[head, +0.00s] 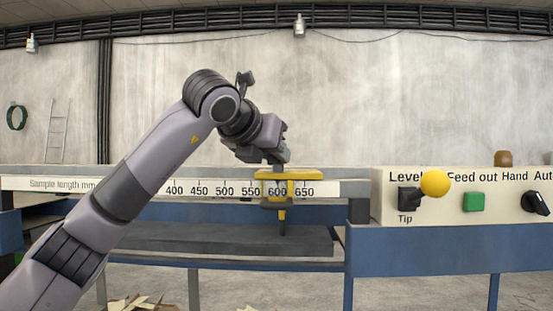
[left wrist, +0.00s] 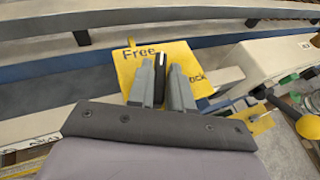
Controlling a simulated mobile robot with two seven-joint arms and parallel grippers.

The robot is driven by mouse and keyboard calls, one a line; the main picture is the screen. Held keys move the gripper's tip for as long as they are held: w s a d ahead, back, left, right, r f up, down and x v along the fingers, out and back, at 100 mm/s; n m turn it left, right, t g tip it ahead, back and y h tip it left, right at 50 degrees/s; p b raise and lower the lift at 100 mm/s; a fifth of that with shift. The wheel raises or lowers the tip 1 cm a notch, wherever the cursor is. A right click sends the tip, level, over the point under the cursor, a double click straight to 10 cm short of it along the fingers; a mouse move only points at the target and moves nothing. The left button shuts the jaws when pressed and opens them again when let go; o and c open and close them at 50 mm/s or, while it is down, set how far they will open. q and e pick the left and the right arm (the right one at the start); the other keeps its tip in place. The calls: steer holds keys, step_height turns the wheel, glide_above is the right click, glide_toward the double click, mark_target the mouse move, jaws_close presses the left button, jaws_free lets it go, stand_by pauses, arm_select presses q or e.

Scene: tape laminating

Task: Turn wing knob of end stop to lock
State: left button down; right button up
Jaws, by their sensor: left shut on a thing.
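The yellow end stop (head: 262,175) sits on the sample length scale between about 550 and 650 in the head view. In the left wrist view its yellow plate (left wrist: 126,70) carries the word "Free" and a partly covered word ending in "ock". The wing knob (left wrist: 159,64) shows as a dark piece with a white line between my left fingers. My left gripper (left wrist: 168,88) is shut on the wing knob; in the head view the gripper (head: 279,158) reaches it from above. The white line points towards the side of "Free". My right gripper is not in view.
The scale rail (head: 140,185) runs left of the end stop. A control panel (head: 440,205) stands to the right, with a yellow ball lever (head: 434,183), a green button (head: 473,202) and a black switch (head: 535,203). A grey bed (head: 190,241) lies below the rail.

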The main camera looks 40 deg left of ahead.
arm_select(q)
steer(key=shift+a+m+h, duration=0.15)
steer(key=shift+m+h, duration=0.75)
steer(key=shift+h, duration=0.3)
steer(key=shift+a+m+h+p, duration=0.15)
steer(key=shift+m+h+p, duration=0.75)
steer(key=shift+h, duration=0.1)
steer(key=m+g+h+p, duration=0.1)
steer(key=h, duration=0.1)
steer(key=m+g+h+p, duration=0.1)
steer(key=m+p, duration=0.1)
steer(key=m+g+h+p, duration=0.1)
steer(key=m+h+p, duration=0.1)
steer(key=shift+w+a+r+h, duration=0.15)
steer(key=shift+w+a+h, duration=0.05)
steer(key=shift+a+h, duration=0.1)
steer(key=shift+w+m+g+h+p, duration=0.1)
steer(key=shift+m+g+h+p, duration=0.55)
steer(key=shift+m, duration=0.35)
steer(key=shift+f+m+g+h, duration=0.2)
steer(key=shift+m+g+h, duration=0.7)
steer(key=shift+m, duration=0.2)
steer(key=shift+g, duration=0.25)
steer(key=c, duration=1.1)
jaws_free()
steer(key=shift+w, duration=0.1)
steer(key=shift+a, duration=0.15)
